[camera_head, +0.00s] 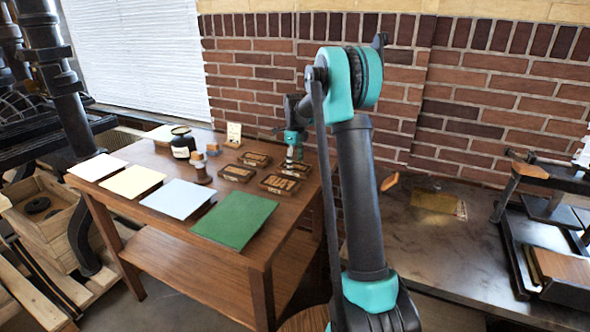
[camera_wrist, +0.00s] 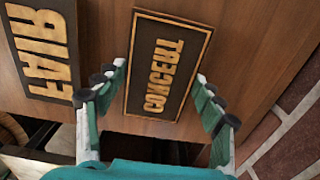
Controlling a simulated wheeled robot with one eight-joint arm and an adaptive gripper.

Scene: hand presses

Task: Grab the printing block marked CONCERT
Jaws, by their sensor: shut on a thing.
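The printing block marked CONCERT (camera_wrist: 166,68) is a dark, thin rectangular plate with raised golden letters, upside down in the wrist view. My gripper (camera_wrist: 161,82) is shut on it, one finger at each long side. In the head view my gripper (camera_head: 292,160) is over the table's right end, and the block is partly hidden below it. The block looks level with the wooden table top; I cannot tell whether it is lifted. A second block marked FAIR (camera_wrist: 43,50) lies to the left in the wrist view, apart from the fingers.
More blocks (camera_head: 237,173) lie on the wooden table (camera_head: 150,237). Coloured sheets, including a green one (camera_head: 235,219), line its front. A dark jar (camera_head: 182,142) and small stamps stand behind. A brick wall (camera_head: 480,95) rises behind; a dark bench (camera_head: 430,245) is at right.

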